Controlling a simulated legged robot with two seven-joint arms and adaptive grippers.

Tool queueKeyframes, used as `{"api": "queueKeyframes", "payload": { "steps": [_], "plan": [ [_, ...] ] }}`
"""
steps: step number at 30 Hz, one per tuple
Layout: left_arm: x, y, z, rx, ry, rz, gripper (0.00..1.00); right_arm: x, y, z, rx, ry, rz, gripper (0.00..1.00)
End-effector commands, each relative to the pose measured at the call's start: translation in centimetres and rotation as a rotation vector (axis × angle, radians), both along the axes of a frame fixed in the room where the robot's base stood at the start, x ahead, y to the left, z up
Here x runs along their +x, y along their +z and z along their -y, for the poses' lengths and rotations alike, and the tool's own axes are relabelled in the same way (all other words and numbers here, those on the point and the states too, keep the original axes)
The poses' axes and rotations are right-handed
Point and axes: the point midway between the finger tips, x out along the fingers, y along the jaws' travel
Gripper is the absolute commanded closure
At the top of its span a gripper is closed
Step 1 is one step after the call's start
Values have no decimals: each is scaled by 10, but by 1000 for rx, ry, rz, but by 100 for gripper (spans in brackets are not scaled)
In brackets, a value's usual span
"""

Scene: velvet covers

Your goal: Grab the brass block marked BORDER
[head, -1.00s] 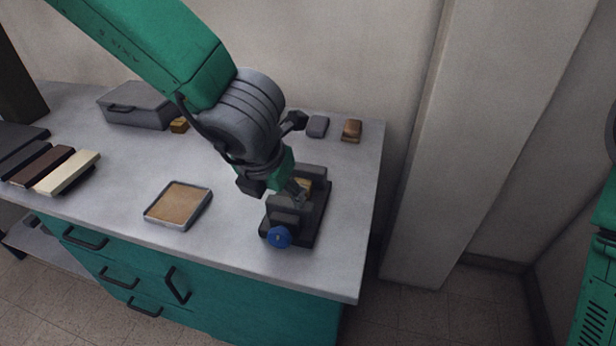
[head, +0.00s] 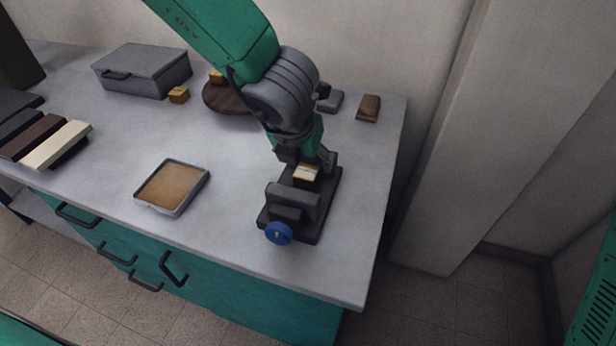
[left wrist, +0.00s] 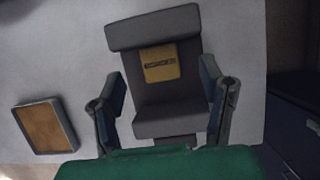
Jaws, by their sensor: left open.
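A brass block (head: 306,175) sits in the black vise (head: 290,205) at the right part of the bench, between its jaws. In the left wrist view the block (left wrist: 160,63) shows dark lettering on its top, too blurred to read surely. It lies against the vise's far jaw (left wrist: 153,27). My left gripper (head: 308,160) is just behind and above the block in the head view. In the left wrist view the left gripper (left wrist: 165,106) is open and empty, its fingers apart on either side of the vise. My right gripper is out of view.
Another brass block (head: 178,95) sits by a grey case (head: 142,70); one more (head: 217,76) is at a dark round stand (head: 228,97). A cork-filled tray (head: 172,187) lies left of the vise. A blue knob (head: 278,233) sticks out in front. A brown brush-like block (head: 368,108) is behind.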

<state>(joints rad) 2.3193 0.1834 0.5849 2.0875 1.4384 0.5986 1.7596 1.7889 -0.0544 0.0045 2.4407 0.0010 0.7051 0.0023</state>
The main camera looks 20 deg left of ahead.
Motion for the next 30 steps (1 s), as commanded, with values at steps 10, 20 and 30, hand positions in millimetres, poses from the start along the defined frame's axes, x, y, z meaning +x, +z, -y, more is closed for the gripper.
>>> {"api": "queueKeyframes", "payload": {
  "steps": [10, 20, 30],
  "plan": [
    [7, -34, 0, 4, -2, -1, 36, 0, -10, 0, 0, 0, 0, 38],
    [16, -51, 0, 1, -1, 3, 36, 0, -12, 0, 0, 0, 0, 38],
    [17, -50, 0, 1, -1, 3, 100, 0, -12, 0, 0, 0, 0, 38]
  ]
}}
